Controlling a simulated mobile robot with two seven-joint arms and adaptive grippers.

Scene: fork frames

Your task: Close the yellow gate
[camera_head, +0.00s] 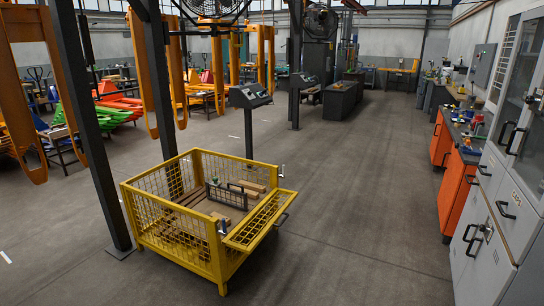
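A yellow wire-mesh crate (217,262) stands on the floor in the lower middle of the head view. Its yellow gate (259,219) is on the right-hand side. The gate is folded outward from the crate and lies nearly flat, so that side stands open at the top. A dark handle shows at the gate's outer edge. Small metal latch parts show at the crate's corners beside the gate. Neither of my grippers is in view.
Light wooden pieces (247,186) and a dark-framed item lie inside the crate. A dark post (95,165) stands close to its left. A control panel on a stand (249,97) is behind it. Grey cabinets (487,245) line the right. The floor between is clear.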

